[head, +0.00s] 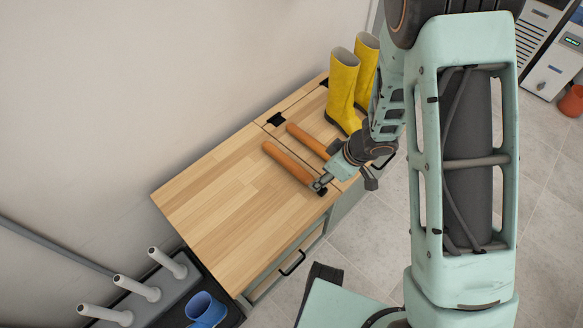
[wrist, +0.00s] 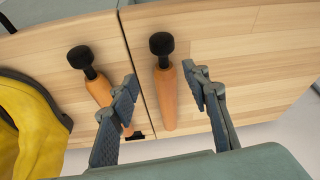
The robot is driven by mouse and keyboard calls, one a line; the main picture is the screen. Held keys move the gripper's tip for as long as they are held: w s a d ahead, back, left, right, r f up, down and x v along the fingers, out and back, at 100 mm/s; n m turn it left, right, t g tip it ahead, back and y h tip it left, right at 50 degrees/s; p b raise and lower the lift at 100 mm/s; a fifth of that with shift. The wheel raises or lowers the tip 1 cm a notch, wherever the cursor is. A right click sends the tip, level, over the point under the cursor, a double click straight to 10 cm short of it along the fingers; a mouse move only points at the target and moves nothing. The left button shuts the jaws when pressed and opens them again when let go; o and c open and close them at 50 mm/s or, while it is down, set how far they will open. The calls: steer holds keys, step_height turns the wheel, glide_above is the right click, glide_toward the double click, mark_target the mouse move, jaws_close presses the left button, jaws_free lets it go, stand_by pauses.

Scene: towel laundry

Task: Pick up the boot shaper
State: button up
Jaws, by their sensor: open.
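Two orange boot shapers with black knobs lie on the wooden cabinet top. The nearer shaper (head: 288,162) also shows in the wrist view (wrist: 165,98), to the right of the seam between the boards. The other shaper (head: 306,141) lies roughly alongside it, nearer the boots; in the wrist view (wrist: 98,86) it is left of the seam and partly hidden by a finger. My gripper (wrist: 160,73) is open. In the wrist view the nearer shaper appears between its fingers with gaps on both sides. I cannot tell its height above the shaper.
Yellow boots (head: 343,88) stand at the far end of the cabinet top (head: 215,190), close to the other shaper. The near part of the top is clear. A boot rack with grey pegs (head: 137,288) and a blue cup-like container (head: 205,309) are at lower left. A wall runs behind.

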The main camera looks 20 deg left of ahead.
steer(key=b+x, duration=0.1)
steer(key=x, duration=0.1)
steer(key=b+x, duration=0.2)
steer(key=shift+s+d+f, duration=0.1)
steer(key=shift+s+f, duration=0.1)
steer(key=shift+s, duration=0.05)
steer(key=shift+a+f+b, duration=0.25)
steer(key=shift+b, duration=0.05)
jaws_close()
